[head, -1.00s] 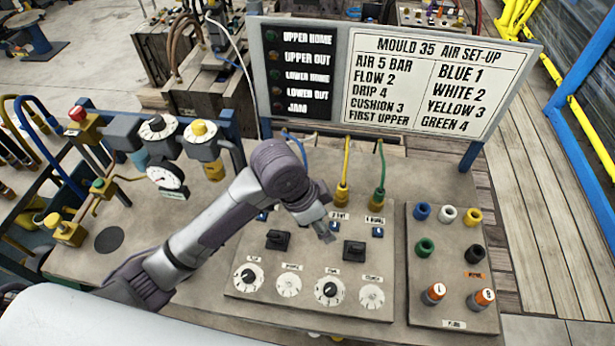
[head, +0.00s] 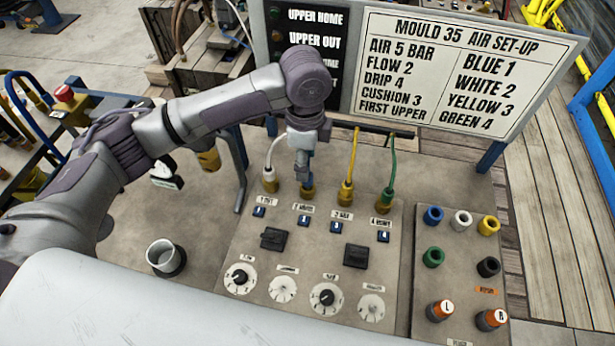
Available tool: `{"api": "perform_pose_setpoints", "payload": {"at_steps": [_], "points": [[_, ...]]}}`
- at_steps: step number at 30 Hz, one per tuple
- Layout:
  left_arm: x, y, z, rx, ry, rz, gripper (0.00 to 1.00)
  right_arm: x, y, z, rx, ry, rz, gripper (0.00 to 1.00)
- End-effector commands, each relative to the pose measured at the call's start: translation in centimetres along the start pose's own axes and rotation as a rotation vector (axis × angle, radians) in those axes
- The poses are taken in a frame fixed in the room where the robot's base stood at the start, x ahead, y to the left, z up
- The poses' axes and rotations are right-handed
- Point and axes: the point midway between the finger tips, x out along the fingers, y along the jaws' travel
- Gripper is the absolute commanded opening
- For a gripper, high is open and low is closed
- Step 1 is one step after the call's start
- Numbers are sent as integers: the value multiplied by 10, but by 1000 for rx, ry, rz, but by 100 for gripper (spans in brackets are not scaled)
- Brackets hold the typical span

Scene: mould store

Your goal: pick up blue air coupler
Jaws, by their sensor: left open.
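My left gripper (head: 302,165) points down from above at the row of hose ports behind the control panel. It is open and directly over the second port from the left. A brass fitting (head: 307,191) stands in that port with a little blue just above it. This looks like the blue coupler, mostly hidden by the gripper; I cannot tell whether the fingers touch it. White (head: 269,172), yellow (head: 345,188) and green (head: 387,197) hose couplers stand in the other ports. My right gripper is out of view.
The set-up board (head: 450,75) stands close behind the ports. A side panel (head: 460,275) at right holds coloured round pieces, including a blue one (head: 433,215), and two orange-topped knobs. A round cup (head: 165,258) stands on the bench at left.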

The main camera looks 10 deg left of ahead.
Motion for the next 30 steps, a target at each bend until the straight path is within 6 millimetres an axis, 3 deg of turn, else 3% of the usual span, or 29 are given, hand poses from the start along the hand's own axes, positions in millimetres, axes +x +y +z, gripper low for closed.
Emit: {"api": "perform_pose_setpoints", "payload": {"at_steps": [8, 18, 26, 30], "points": [[22, 0, 0, -1, 0, 0, 56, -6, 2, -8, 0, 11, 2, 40], [67, -1, -2, 0, -1, -1, 56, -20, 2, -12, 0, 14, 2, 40], [70, -1, -2, 0, 1, -3, 56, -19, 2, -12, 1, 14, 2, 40], [70, -1, -2, 0, 1, -3, 32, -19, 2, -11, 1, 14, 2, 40]]}}
